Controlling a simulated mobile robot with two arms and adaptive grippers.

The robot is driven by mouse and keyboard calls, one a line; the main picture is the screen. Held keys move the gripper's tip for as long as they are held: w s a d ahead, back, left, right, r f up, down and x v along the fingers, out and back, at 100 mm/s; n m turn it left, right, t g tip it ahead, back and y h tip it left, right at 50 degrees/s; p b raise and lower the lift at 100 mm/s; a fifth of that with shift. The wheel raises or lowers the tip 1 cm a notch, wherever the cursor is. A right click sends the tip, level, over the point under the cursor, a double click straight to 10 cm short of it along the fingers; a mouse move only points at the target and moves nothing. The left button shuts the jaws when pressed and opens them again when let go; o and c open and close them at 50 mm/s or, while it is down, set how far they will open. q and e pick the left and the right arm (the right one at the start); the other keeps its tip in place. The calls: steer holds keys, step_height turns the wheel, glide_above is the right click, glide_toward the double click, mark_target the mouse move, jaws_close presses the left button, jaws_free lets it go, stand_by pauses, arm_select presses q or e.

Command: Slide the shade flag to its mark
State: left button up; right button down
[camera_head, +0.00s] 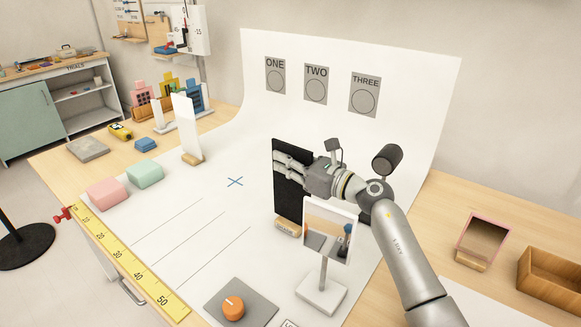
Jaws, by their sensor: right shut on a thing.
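The shade flag (287,197), an upright black panel on a small wooden foot, stands on the white backdrop sheet right of the middle. My right gripper (293,164) reaches in from the right and is shut on the flag's upper part, its fingers lying across the black face. A blue cross mark (235,182) is drawn on the sheet to the left of the flag, apart from it. The flag's right part is partly hidden behind my gripper and a small mirror. My left gripper is not in view.
The mirror (326,231) on a white stand is just in front of the flag. A white panel (186,128), pink block (106,192) and green block (145,173) are left. The sheet around the cross is clear.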

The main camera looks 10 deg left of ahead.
steer(key=b+x, duration=0.6)
stand_by(0.9)
steer(key=shift+w+a+b, duration=0.1)
steer(key=shift+a+b, duration=0.15)
steer(key=shift+b, duration=0.2)
